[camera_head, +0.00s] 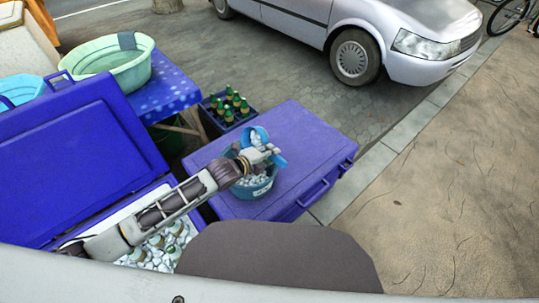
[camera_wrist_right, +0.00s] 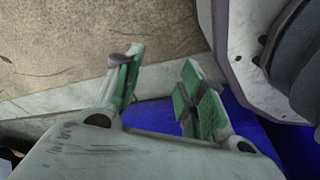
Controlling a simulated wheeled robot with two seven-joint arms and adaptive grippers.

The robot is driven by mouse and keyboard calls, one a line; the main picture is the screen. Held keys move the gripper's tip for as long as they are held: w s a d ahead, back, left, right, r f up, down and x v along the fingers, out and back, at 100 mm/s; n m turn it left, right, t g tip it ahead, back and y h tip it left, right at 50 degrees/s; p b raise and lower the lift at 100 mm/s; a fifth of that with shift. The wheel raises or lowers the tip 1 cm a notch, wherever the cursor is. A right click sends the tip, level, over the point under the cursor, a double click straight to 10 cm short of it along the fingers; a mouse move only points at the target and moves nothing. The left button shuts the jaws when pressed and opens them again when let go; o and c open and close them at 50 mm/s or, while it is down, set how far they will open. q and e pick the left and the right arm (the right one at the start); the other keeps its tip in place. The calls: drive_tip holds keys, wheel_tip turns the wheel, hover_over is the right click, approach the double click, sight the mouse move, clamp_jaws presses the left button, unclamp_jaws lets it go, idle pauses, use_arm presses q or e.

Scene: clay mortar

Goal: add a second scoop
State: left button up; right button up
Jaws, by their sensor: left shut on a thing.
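A blue scoop (camera_head: 280,160) is in my left gripper (camera_head: 262,156), which is shut on it above the bucket. The scoop's round bowl (camera_head: 260,133) shows just beyond the fingers, with pale ice at it; how full it is I cannot tell. The teal bucket (camera_head: 256,191) stands on the closed blue cooler (camera_head: 303,140) and holds white ice cubes. The open cooler (camera_head: 182,232) at the lower left holds ice and bottles, partly hidden by my left arm. My right gripper (camera_wrist_right: 160,85) is open and empty in the right wrist view, its green-padded fingers apart.
The open cooler's raised lid (camera_head: 75,150) stands at the left. A crate of green bottles (camera_head: 229,108) is behind the closed cooler. A pale green basin (camera_head: 112,62) sits on a blue table (camera_head: 170,90). A silver car (camera_head: 375,35) is parked behind; the right pavement is clear.

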use_arm(q)
drive_tip(key=shift+s+b, duration=0.1)
drive_tip(key=shift+b, duration=0.25)
drive_tip(key=shift+a+t+b, duration=0.1)
drive_tip(key=shift+t+b, duration=0.2)
drive_tip(key=shift+s+h+b, duration=0.1)
drive_tip(key=shift+h+b, duration=0.2)
drive_tip(key=shift+h, duration=0.1)
drive_tip(key=shift+t+b, duration=0.3)
drive_tip(key=shift+s+a+b, duration=0.1)
drive_tip(key=shift+b, duration=0.5)
drive_tip(key=shift+s+t+h+b, duration=0.1)
drive_tip(key=shift+t+h+b, duration=0.2)
drive_tip(key=shift+t+b, duration=0.1)
drive_tip(key=shift+a+b, duration=0.1)
drive_tip(key=shift+b, duration=0.2)
drive_tip(key=shift+s+a+t+h+b, duration=0.25)
drive_tip(key=shift+t+h+b, duration=0.35)
drive_tip(key=shift+b, duration=1)
use_arm(e)
drive_tip(key=w+a+r, duration=0.2)
drive_tip(key=r, duration=0.7)
drive_tip(key=w+a+r+y, duration=0.1)
drive_tip(key=w+a+r, duration=0.1)
drive_tip(key=r, duration=0.8)
drive_tip(key=shift+a, duration=0.85)
